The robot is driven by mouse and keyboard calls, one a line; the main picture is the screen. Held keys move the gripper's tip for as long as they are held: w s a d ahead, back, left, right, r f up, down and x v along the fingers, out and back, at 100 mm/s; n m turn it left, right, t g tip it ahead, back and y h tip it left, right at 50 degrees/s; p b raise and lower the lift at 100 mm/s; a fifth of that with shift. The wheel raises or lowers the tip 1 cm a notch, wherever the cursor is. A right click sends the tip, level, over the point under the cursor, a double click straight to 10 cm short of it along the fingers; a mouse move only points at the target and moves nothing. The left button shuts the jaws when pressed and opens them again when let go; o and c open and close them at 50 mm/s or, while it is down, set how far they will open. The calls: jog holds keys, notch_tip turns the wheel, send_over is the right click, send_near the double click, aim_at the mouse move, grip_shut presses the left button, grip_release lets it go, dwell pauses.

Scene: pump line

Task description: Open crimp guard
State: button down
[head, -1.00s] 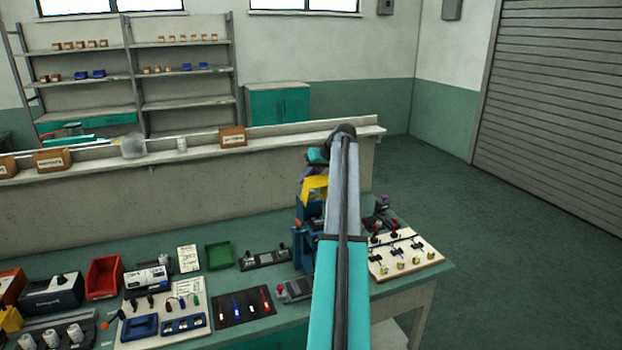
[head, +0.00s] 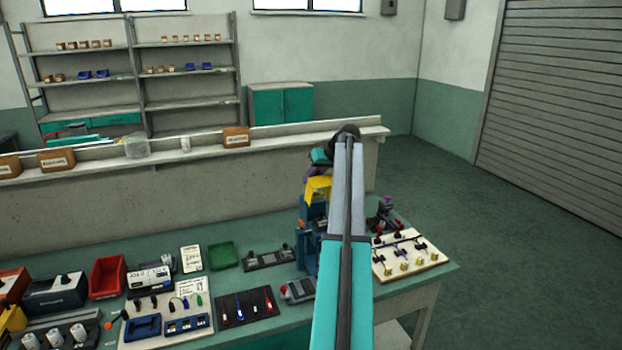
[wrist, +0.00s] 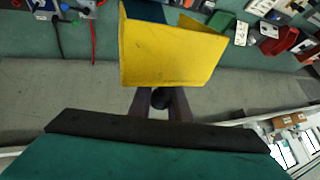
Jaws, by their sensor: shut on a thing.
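The yellow crimp guard (head: 318,187) sits at the top of the blue crimp press (head: 306,240), which stands on the bench partly hidden behind my arm. In the wrist view the guard (wrist: 170,50) fills the upper middle, seen as a bent yellow plate. My gripper (wrist: 160,100) is at the guard's near edge, its two dark fingers shut on a black knob (wrist: 160,98) there. In the head view my gripper is mostly hidden behind the wrist, just above the guard. The guard looks raised and tilted; its exact angle is hard to tell.
A pale board with yellow fittings (head: 410,255) lies right of the press. A dark rail fixture (head: 268,259), a green tray (head: 222,256) and a grey handheld device (head: 298,290) lie to its left. A concrete ledge (head: 70,175) runs behind the bench. Floor at right is clear.

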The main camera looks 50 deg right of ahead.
aim_at(328, 177)
jog(key=shift+w+a+f, duration=0.1)
jog(key=shift+f, duration=0.25)
jog(key=c, duration=2.1)
grip_release()
jog(key=o, duration=0.4)
jog(key=shift+w+f, duration=0.15)
jog(key=shift+w, duration=0.05)
jog(key=shift+o, duration=0.2)
jog(key=b+v, duration=0.2)
jog(key=v, duration=0.4)
jog(key=b+v, duration=0.2)
jog(key=v, duration=0.5)
jog(key=shift+w+d, duration=0.1)
jog(key=shift+d, duration=0.1)
jog(key=shift+s+a+r, duration=0.1)
jog(key=shift+s+r, duration=0.3)
jog(key=shift+r, duration=0.2)
jog(key=shift+r, duration=0.1)
